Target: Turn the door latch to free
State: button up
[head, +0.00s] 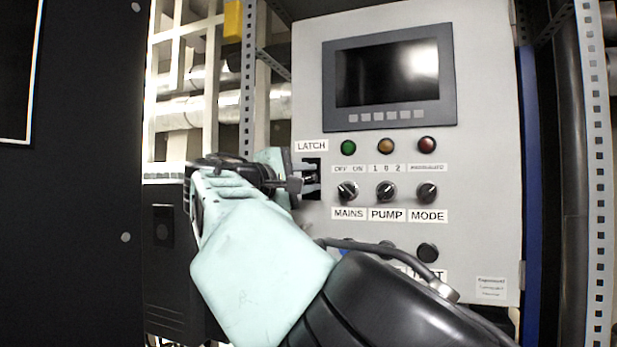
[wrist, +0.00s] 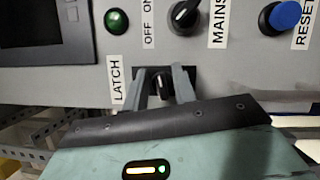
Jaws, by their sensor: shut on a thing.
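The door latch is a small dark knob (wrist: 162,84) on a black plate beside the LATCH label (wrist: 117,80) in the wrist view. My gripper (wrist: 165,80) has its two grey fingers on either side of the knob and is shut on it. In the head view my gripper (head: 303,182) reaches the left edge of the grey panel (head: 475,200), just below the LATCH label (head: 311,146). There the latch is mostly hidden behind my fingers, and its exact angle is hard to tell.
The MAINS (head: 347,191), PUMP (head: 386,191) and MODE (head: 427,193) knobs sit right of the latch. Above them are green, amber and red lamps and a dark screen (head: 388,77). A blue RESET button (wrist: 285,15) shows in the wrist view. A perforated post (head: 248,80) stands left of the panel.

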jog(key=shift+m+g+y, duration=0.3)
jog(key=shift+m, duration=0.8)
jog(key=shift+f, duration=0.1)
jog(key=o, duration=0.6)
